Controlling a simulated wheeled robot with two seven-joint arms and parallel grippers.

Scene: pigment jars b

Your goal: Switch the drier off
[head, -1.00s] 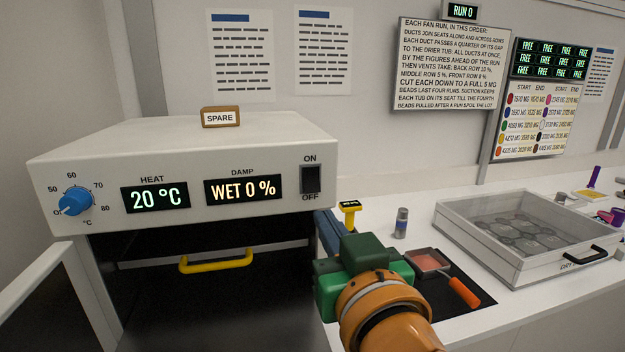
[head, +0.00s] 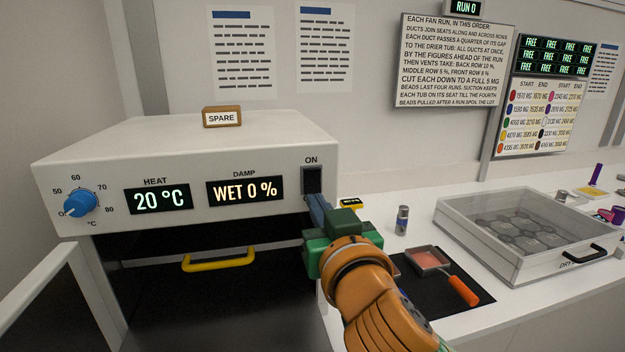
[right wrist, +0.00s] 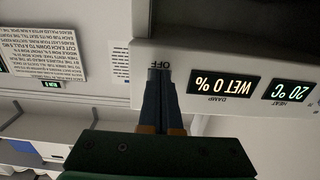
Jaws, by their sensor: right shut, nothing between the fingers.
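The drier (head: 200,150) is a white box at the left. Its black rocker switch (head: 312,180) sits at the right end of the front, with ON above; the OFF label is hidden by my gripper in the head view. My right gripper (head: 316,203) has its blue fingers shut and empty, tips at the switch's lower edge. In the upside-down right wrist view, the fingers (right wrist: 160,88) end just by the OFF label (right wrist: 160,65) and cover the switch. I cannot tell if they touch it or which way it is tipped. My left gripper is not in view.
The heat knob (head: 80,204) is blue; the displays read 20 °C and WET 0 %. A yellow handle (head: 218,259) is inside the open drier. To the right are a small jar (head: 402,220), an orange-handled pan (head: 430,260) and a clear-lidded case (head: 520,235).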

